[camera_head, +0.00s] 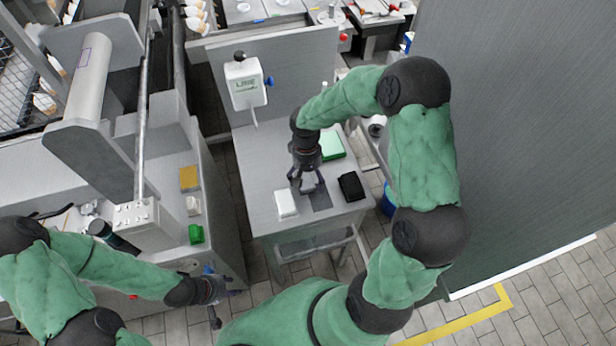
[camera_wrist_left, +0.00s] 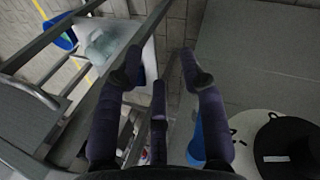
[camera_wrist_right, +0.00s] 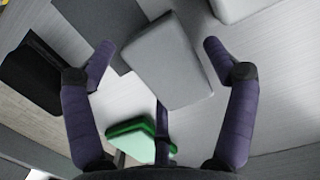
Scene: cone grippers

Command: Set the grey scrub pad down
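The grey scrub pad (camera_head: 308,187) is at my right gripper (camera_head: 307,184), over the small table and partly over a dark grey patch (camera_head: 321,201). In the right wrist view the pad (camera_wrist_right: 168,62) lies between the spread fingers of the right gripper (camera_wrist_right: 160,50). A gap shows beside the left finger; the right fingertip is close to the pad's edge. The third finger is at its near edge. Whether the pad lies flat on the surface is hard to tell. My left gripper (camera_head: 212,295) is open and empty, low beside the left counter.
On the table (camera_head: 257,170) are a white block (camera_head: 286,204), a black pad (camera_head: 351,186) and a green pad (camera_head: 332,146). A white dispenser (camera_head: 245,83) hangs at the back. The left counter holds a yellow sponge (camera_head: 189,178) and a green block (camera_head: 196,234).

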